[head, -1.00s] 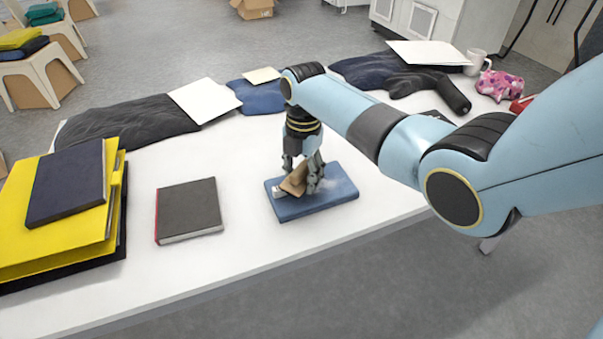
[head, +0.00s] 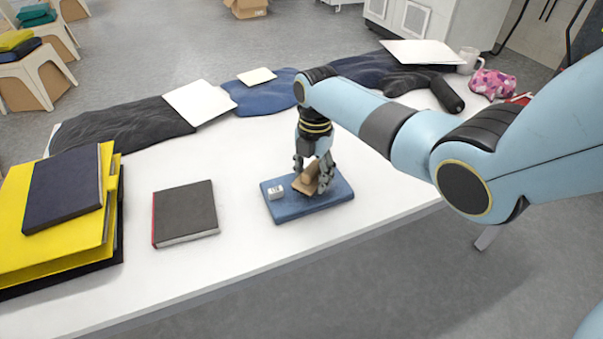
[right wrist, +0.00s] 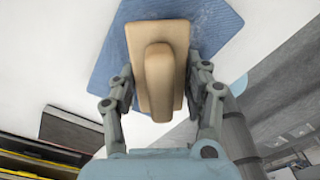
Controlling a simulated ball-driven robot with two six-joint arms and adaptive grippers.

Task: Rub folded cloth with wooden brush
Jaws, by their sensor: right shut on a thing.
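The folded blue cloth (head: 290,206) lies flat on the white table. The wooden brush (head: 306,184) is on the right part of the cloth, tilted in the head view. My right gripper (head: 314,175) is shut on the brush from above. In the right wrist view the brush's raised handle (right wrist: 159,80) stands between the fingers, with the blue cloth (right wrist: 105,60) under it. Whether the bristles touch the cloth is hidden. My left gripper is not in view.
A dark book (head: 185,211) lies left of the cloth, and a yellow binder stack (head: 60,235) stands farther left. Dark garments (head: 120,130) and white sheets (head: 200,101) line the far edge. The white table (head: 240,165) is clear around the cloth.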

